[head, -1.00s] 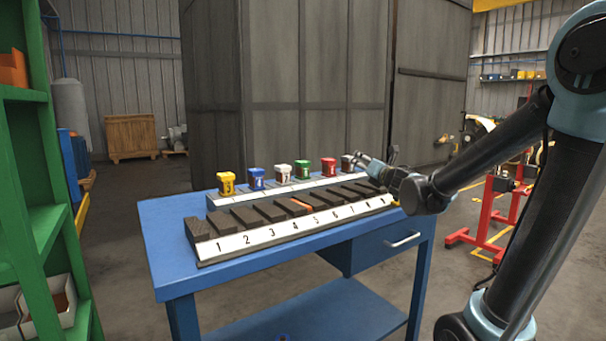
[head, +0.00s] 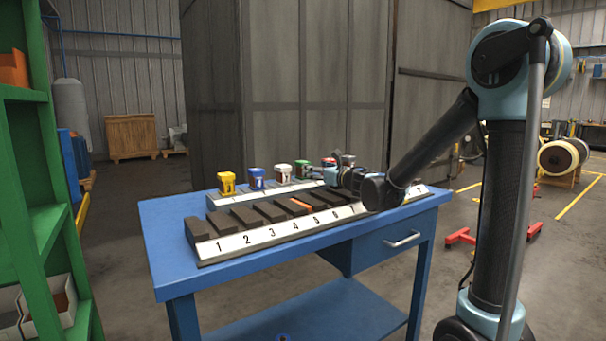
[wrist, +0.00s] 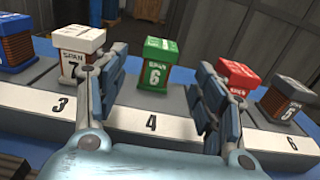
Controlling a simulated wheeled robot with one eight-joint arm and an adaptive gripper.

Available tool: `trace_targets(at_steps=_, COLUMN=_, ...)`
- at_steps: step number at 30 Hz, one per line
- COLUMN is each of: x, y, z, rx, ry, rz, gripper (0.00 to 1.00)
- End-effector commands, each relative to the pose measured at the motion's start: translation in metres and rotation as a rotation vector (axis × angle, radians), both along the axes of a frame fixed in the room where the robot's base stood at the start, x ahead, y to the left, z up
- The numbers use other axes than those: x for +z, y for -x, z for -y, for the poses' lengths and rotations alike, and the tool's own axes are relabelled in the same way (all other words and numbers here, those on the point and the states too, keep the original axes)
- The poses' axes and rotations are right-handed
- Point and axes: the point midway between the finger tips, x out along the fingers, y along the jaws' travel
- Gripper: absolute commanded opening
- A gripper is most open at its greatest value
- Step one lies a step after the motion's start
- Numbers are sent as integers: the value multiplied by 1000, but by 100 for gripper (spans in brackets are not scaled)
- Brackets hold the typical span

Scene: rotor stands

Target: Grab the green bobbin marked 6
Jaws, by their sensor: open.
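The green bobbin marked 6 (wrist: 155,65) stands upright behind the number 4 label in the wrist view. Its green cap and label face me. In the head view the green bobbin (head: 302,170) stands on the back rack, partly behind my gripper. My gripper (wrist: 155,92) is open and empty, with one finger on each side of the green bobbin in the picture and the bobbin beyond the fingertips. In the head view my gripper (head: 332,172) is over the rack, in front of the red bobbin.
A white bobbin marked 7 (wrist: 78,50) stands left of the green one, close to my left finger. A red bobbin (wrist: 237,85) is right, partly behind my right finger. A grey bobbin (wrist: 282,97) is further right. The front numbered rack (head: 255,237) lies on the blue table (head: 165,240).

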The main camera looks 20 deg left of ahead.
Motion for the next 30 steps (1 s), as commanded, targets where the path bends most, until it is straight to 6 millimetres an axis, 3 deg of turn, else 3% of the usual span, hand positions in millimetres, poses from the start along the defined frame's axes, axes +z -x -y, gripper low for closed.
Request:
trace_targets(at_steps=6, x=0, y=-20, z=-23, rx=0, ry=0, rz=0, gripper=63)
trace_targets(at_steps=17, x=3, y=-32, z=-37, rx=-1, ry=-1, rz=-1, gripper=63)
trace_targets(at_steps=30, x=11, y=-61, z=-71, rx=0, ry=-1, rz=-1, gripper=63)
